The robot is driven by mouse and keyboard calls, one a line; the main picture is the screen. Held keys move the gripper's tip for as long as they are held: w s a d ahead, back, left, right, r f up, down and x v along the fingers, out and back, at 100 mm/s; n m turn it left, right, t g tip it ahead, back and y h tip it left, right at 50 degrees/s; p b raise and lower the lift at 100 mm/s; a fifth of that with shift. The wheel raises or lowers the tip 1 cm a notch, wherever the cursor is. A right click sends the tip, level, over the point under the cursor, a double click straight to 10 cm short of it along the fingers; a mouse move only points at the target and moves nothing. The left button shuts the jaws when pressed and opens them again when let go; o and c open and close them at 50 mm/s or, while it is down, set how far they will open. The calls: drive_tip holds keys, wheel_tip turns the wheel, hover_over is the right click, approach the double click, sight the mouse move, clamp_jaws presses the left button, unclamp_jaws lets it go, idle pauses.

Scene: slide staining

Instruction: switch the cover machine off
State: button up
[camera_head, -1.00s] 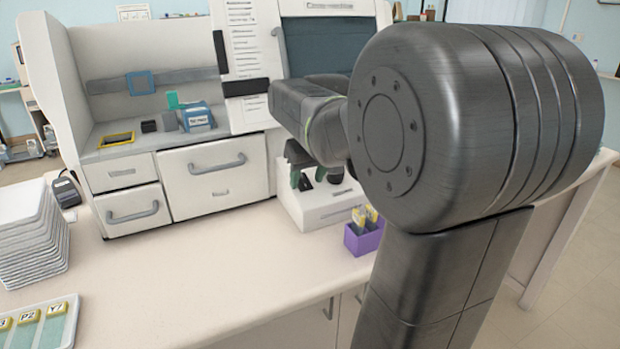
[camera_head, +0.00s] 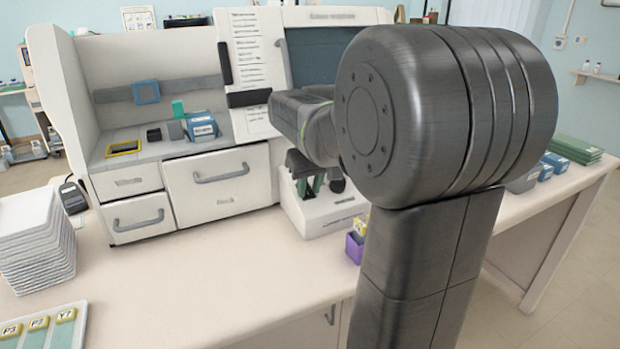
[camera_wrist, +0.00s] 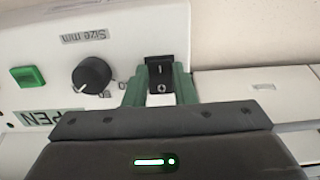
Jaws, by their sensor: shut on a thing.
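The cover machine (camera_head: 300,16) is the large white unit at the back of the bench. In the wrist view its white panel (camera_wrist: 35,25) carries a black rocker switch (camera_wrist: 160,74), a black knob (camera_wrist: 91,76) marked "Size mm" and a green button (camera_wrist: 27,75). My gripper (camera_wrist: 160,86) has its green fingers on either side of the black switch, shut on it. I cannot tell which side of the rocker is pressed. In the head view my gripper (camera_head: 312,184) is at the low white front box (camera_head: 325,218), partly hidden by my arm.
A purple holder (camera_head: 354,247) stands just right of the front box, partly behind my arm. A stack of white trays (camera_head: 38,240) and a slide tray (camera_head: 45,335) are at the left. Green boxes (camera_head: 575,150) lie at the right. The bench's front middle is clear.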

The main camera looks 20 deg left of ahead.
drive_tip(key=p, duration=0.1)
drive_tip(key=g+h+p, duration=0.1)
drive_tip(key=p, duration=0.1)
drive_tip(key=shift+w+a+r, duration=0.1)
drive_tip(key=shift+a+r, duration=0.05)
drive_tip(key=shift+r, duration=0.25)
drive_tip(key=shift+f+p, duration=0.1)
drive_tip(key=shift+p, duration=0.45)
drive_tip(key=shift+f+h, duration=0.1)
drive_tip(key=shift+h, duration=0.2)
drive_tip(key=o, duration=1)
drive_tip(key=r, duration=0.4)
drive_tip(key=d+r, duration=0.1)
drive_tip(key=r, duration=0.4)
drive_tip(key=s+r, duration=0.1)
drive_tip(key=r, duration=0.3)
drive_tip(key=shift+d+r+p, duration=0.15)
drive_tip(key=shift+r+p, duration=0.15)
